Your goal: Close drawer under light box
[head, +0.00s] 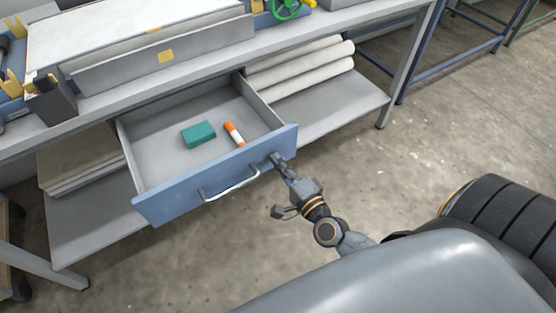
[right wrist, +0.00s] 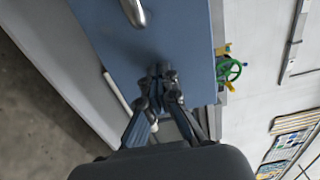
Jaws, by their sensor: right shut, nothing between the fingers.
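The drawer with the blue front (head: 215,180) is pulled out from under the bench in the head view. A teal block (head: 198,133) and an orange and white tube (head: 234,133) lie inside it. Its silver handle (head: 232,186) spans the middle of the front. My right gripper (head: 276,158) is shut and empty, its tips at the blue front, right of the handle. In the right wrist view the shut fingertips (right wrist: 160,70) are up against or very near the blue front (right wrist: 178,28), below the handle end (right wrist: 134,12). Exact contact is hard to tell. My left gripper is out of view.
The light box (head: 150,60) stands on the bench above the drawer. White rolls (head: 305,68) lie on the lower shelf (head: 330,105) to the right, and flat boards (head: 75,160) to the left. The concrete floor (head: 380,170) before the drawer is clear.

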